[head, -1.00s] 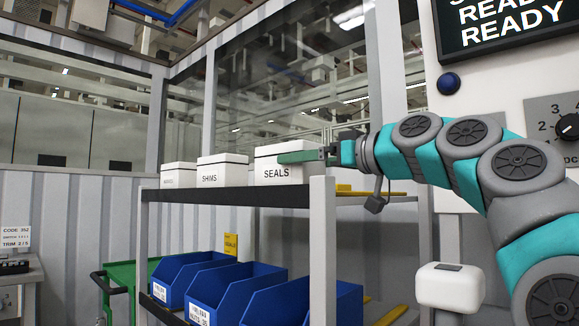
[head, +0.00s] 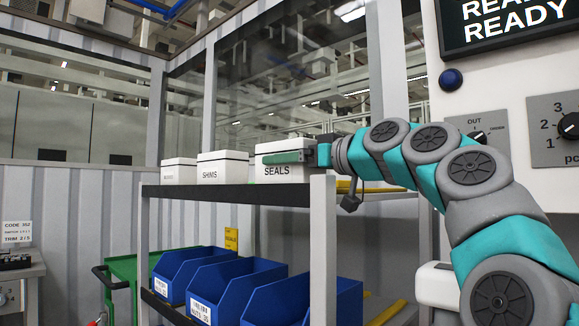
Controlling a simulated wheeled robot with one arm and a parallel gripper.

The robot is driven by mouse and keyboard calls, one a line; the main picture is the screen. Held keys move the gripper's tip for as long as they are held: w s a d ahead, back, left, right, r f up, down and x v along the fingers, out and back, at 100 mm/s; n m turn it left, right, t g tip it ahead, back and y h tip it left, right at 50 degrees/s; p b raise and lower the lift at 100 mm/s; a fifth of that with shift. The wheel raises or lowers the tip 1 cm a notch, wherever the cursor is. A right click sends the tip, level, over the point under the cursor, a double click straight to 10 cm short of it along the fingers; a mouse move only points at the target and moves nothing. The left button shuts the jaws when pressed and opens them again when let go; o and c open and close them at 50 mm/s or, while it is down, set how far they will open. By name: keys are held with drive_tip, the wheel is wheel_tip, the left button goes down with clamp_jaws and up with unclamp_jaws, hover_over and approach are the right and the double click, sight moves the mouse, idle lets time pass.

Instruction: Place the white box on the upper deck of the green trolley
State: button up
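Three white lidded boxes stand in a row on the rack's top shelf: the box marked SEALS (head: 270,171), the box marked SHIMS (head: 222,168) and a smaller-looking box (head: 178,171) whose label is too small to read. My gripper (head: 284,157) reaches in from the right at the SEALS box. One green finger lies across the upper front of that box. The other finger is hidden, so I cannot tell whether the box is gripped. The green trolley (head: 122,268) shows partly at lower left, behind the rack, with a dark handle; its green upper surface looks bare where visible.
The grey rack's upright (head: 322,250) stands just below my gripper. Blue bins (head: 230,290) fill the lower shelf. A control panel (head: 540,130) with knobs is at right, beside my arm. A grey bench (head: 22,285) stands at far left.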

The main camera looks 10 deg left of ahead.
sight(292, 142)
clamp_jaws()
drive_tip(key=shift+r, duration=0.15)
idle(0.4)
drive_tip(key=shift+r+p, duration=0.95)
drive_tip(key=shift+r, duration=0.8)
drive_tip(key=shift+s+d+f+b, duration=0.1)
drive_tip(key=shift+s+d+b, duration=0.15)
drive_tip(key=shift+s+b, duration=0.25)
drive_tip(key=shift+s+d+f+b, duration=0.1)
drive_tip(key=shift+s+d+b, duration=0.2)
drive_tip(key=shift+s, duration=0.3)
drive_tip(key=s+d+b, duration=0.1)
drive_tip(key=s, duration=0.2)
drive_tip(key=s+d+r+b, duration=0.1)
drive_tip(key=s+d, duration=0.1)
drive_tip(key=s, duration=0.2)
drive_tip(key=s+d, duration=0.2)
drive_tip(key=s, duration=0.2)
drive_tip(key=shift+d+r+b, duration=0.2)
drive_tip(key=shift+r+b, duration=0.1)
drive_tip(key=shift+b, duration=0.1)
drive_tip(key=shift+s+d, duration=0.3)
drive_tip(key=shift+s, duration=0.3)
